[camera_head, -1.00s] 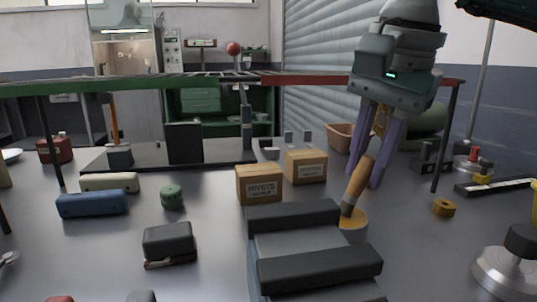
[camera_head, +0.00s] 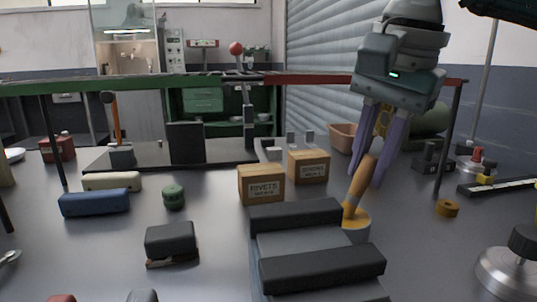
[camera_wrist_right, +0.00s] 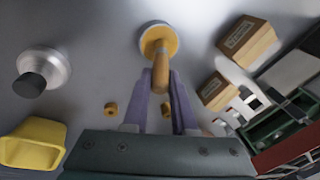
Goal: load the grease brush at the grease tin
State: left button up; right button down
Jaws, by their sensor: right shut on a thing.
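The grease brush (camera_head: 362,185) has an orange-brown handle and leans slightly, its lower end down at the yellow grease tin (camera_head: 357,228). My right gripper (camera_head: 369,160), with purple fingers, is shut on the brush's handle above the tin. In the right wrist view the brush (camera_wrist_right: 160,72) runs from between the fingertips (camera_wrist_right: 161,85) to the round tin (camera_wrist_right: 148,28). The bristles are hard to make out, and I cannot tell how deep they sit. My left gripper is not in view.
A dark-topped grey block (camera_head: 315,272) stands in front of the tin. Two cardboard boxes (camera_head: 261,185) (camera_head: 309,167) stand to its left. A brass nut (camera_head: 447,208) and a silver weighted disc (camera_head: 515,268) lie to the right.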

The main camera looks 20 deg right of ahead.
jog(key=shift+r+p, duration=0.55)
jog(key=shift+r, duration=0.05)
jog(key=p+v, duration=0.2)
jog(key=v, duration=0.1)
jog(key=w+p+v, duration=0.1)
jog(key=p+v, duration=0.1)
jog(key=shift+r+p, duration=0.3)
jog(key=shift+r, duration=0.2)
jog(key=s+a+r+n+y+p, duration=0.1)
jog(key=s+a+r+n+p, duration=0.15)
jog(key=r+n+p, duration=0.35)
jog(key=s+a+r+n+g+y+p, duration=0.1)
jog(key=s+a+r+n+p, duration=0.15)
jog(key=a+r+p, duration=0.35)
jog(key=s+a+r+n+y+p, duration=0.1)
jog(key=r+n+p, duration=0.45)
jog(key=r, duration=0.25)
jog(key=a+p+v, duration=0.2)
jog(key=p+v, duration=0.9)
jog(key=s+a+r+p+v, duration=0.1)
jog(key=a+p+v, duration=0.2)
jog(key=p+v, duration=0.8)
jog(key=a+p+v, duration=0.2)
jog(key=p+v, duration=0.9)
jog(key=p, duration=0.2)
jog(key=shift+s+a+r, duration=0.2)
jog(key=shift+a+r, duration=0.05)
jog(key=shift+r, duration=0.3)
